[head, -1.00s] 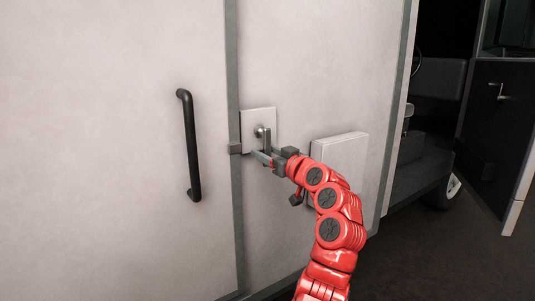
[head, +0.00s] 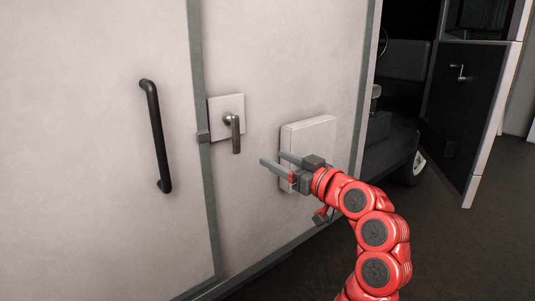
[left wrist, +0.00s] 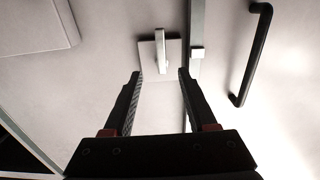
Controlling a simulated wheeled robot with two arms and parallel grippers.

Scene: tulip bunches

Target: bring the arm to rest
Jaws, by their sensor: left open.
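My left gripper (head: 275,164) is open and empty in the head view, at the end of my red arm. It is to the right of and below the lever handle (head: 235,135), apart from it. The lever points straight down on a square white plate (head: 217,108). In the left wrist view, the two dark fingers of the left gripper (left wrist: 160,75) are spread, with nothing between them. The lever (left wrist: 160,50) and its plate (left wrist: 174,80) show beyond the fingertips. My right gripper is in neither view.
A long black bar handle (head: 156,137) is on the white panel to the left; it also shows in the left wrist view (left wrist: 252,55). A raised white box (head: 309,138) is on the wall behind the gripper. An open dark door (head: 455,125) and dark floor are at the right.

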